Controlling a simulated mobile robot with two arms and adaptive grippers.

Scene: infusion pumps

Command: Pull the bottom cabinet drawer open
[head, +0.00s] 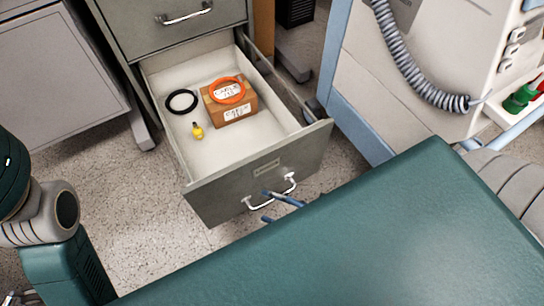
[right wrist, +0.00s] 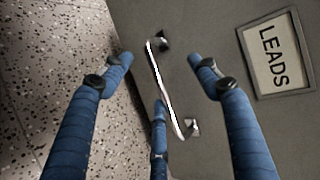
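The bottom cabinet drawer (head: 248,192) is pulled far out of the grey cabinet. Its white-bottomed inside holds a cardboard box (head: 231,108), an orange ring (head: 228,91), a black ring (head: 182,101) and a small yellow item (head: 197,131). Its front has a silver bar handle (head: 281,190), also in the right wrist view (right wrist: 160,78), beside a "LEADS" label (right wrist: 273,54). My right gripper (head: 276,204) is at the handle. In the right wrist view its blue fingers (right wrist: 160,68) are spread on both sides of the bar, apart from each other. My left gripper is out of view.
A closed drawer (head: 178,28) is above the open one. A grey cabinet (head: 62,70) stands at the left. A white and blue machine with a coiled cable (head: 410,65) stands close at the right. Speckled floor (head: 110,200) is free left of the drawer.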

